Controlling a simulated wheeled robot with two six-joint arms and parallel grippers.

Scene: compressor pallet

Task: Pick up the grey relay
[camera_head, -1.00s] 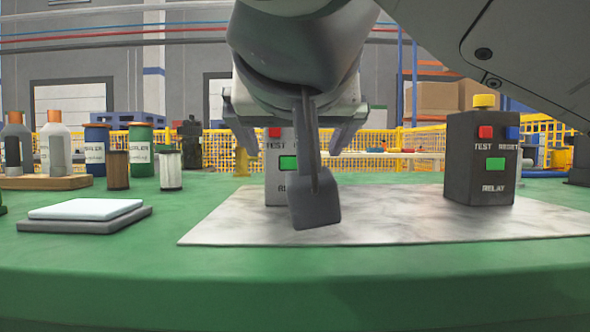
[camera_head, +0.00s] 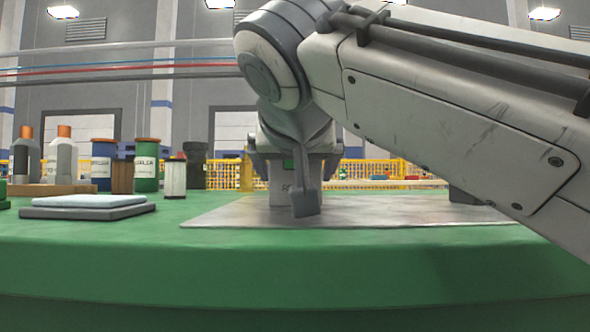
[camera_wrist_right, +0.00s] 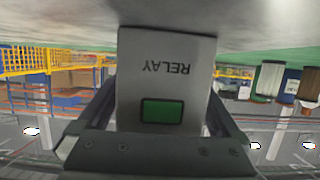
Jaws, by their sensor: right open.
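The light grey relay (camera_head: 281,193) stands upright on the pale mat, mostly hidden behind my right arm in the head view. In the right wrist view the relay (camera_wrist_right: 165,78) appears upside down, with its RELAY lettering and green button facing the camera. My right gripper (camera_head: 292,163) is open around it, one finger on each side. The gripper's fingers (camera_wrist_right: 160,108) also flank the relay in the wrist view; I cannot tell whether they touch it. My left gripper is not in view.
The mat (camera_head: 385,212) lies on the green table (camera_head: 110,262). A dark relay (camera_head: 462,196) is mostly hidden behind my right arm. Stacked pads (camera_head: 88,207), spools (camera_head: 146,165) and bottles (camera_head: 64,158) stand at the left. The table's front is clear.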

